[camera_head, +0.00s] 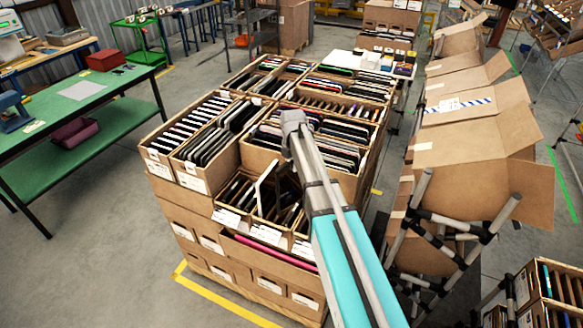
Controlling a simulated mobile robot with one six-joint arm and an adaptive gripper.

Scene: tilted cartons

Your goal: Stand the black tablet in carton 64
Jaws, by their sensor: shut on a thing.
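My arm reaches in from the lower right over the stacked cartons, and its grey end joint hangs above the middle of the stack. Dark, thin devices lean in the tilted front carton (229,220), but I cannot single out the black tablet. White labels are on the carton fronts, too small to read, so I cannot tell which is carton 64. An open carton (192,182) on the left holds upright dark devices with pale edges.
Several more filled cartons (330,84) stand behind. Empty open cartons (484,145) lie tilted on a rack at the right. A green table (50,110) stands at the left. The floor (120,240) between table and stack is clear. A carton of devices (545,290) is at lower right.

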